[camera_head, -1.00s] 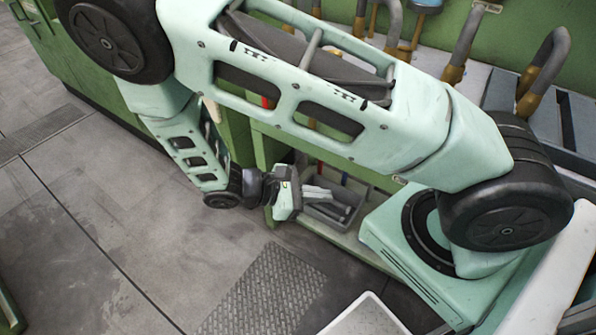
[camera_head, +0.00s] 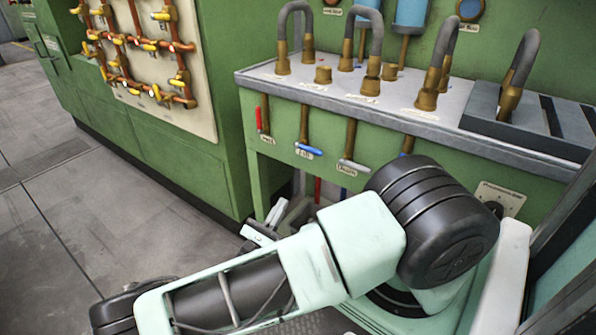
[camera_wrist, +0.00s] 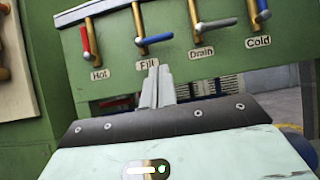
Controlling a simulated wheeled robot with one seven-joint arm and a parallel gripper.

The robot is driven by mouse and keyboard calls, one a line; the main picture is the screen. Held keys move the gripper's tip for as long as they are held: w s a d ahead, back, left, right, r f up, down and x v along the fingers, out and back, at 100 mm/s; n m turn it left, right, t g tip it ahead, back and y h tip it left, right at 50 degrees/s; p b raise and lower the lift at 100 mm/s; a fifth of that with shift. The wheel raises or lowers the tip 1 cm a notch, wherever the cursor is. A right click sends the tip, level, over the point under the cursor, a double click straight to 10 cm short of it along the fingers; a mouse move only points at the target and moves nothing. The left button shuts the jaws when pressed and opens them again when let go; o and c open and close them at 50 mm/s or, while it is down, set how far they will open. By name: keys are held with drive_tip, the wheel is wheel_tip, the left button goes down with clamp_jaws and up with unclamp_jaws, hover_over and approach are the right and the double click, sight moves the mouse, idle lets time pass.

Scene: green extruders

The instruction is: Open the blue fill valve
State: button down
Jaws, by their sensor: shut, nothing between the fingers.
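The blue fill valve handle (camera_wrist: 155,40) sits on a brass pipe above the "Fill" label in the wrist view. It lies nearly level, pointing right, across the upright pipe. It also shows in the head view (camera_head: 308,150) on the front of the green bench. My gripper (camera_wrist: 153,66) is shut and empty, its fingers pointing up at the panel. In the wrist view its tips appear just below the handle, over the "Fill" label, apart from the handle. In the head view my gripper (camera_head: 277,212) shows low in front of the bench, partly hidden by my arm.
The red Hot handle (camera_wrist: 86,38) is left of Fill. The grey Drain handle (camera_wrist: 214,25) and blue Cold handle (camera_wrist: 263,10) are right. The bench top (camera_head: 340,97) overhangs the valves. A piping panel (camera_head: 150,65) stands left. Floor (camera_head: 80,220) is clear at left.

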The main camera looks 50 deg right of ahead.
idle(0.3)
drive_tip(key=p, duration=0.2)
approach(309, 149)
drive_tip(key=x, duration=0.6)
drive_tip(key=shift+s+d+f, duration=0.25)
drive_tip(key=shift+s+d, duration=0.1)
